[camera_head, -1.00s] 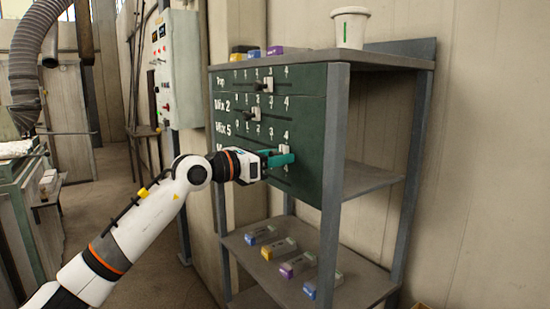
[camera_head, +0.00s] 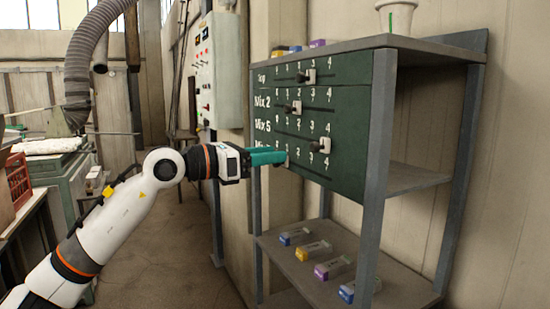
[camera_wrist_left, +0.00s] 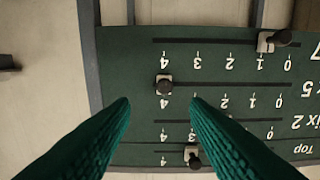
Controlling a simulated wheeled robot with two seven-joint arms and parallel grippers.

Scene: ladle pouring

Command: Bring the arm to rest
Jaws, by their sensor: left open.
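My left gripper (camera_head: 268,157) is open and empty, in front of the lower left of the green panel (camera_head: 347,175). In the left wrist view its two teal fingers stand wide apart before the upside-down panel. The Top slider knob (camera_head: 309,76) is at about 3, and the Mix 2 knob (camera_head: 294,107) near 2. The Mix 5 knob (camera_head: 321,145) is at 4; it also shows in the left wrist view (camera_wrist_left: 164,85), clear of the fingers. The lowest row's knob (camera_wrist_left: 275,40) is near the 0–1 end. My gripper partly hides that row in the head view.
The panel hangs on a grey metal rack with a white cup (camera_head: 397,17) on top. Several small labelled boxes lie on its lower shelf (camera_head: 395,292). A control cabinet (camera_head: 222,70) stands behind at left. The floor left of the rack is open.

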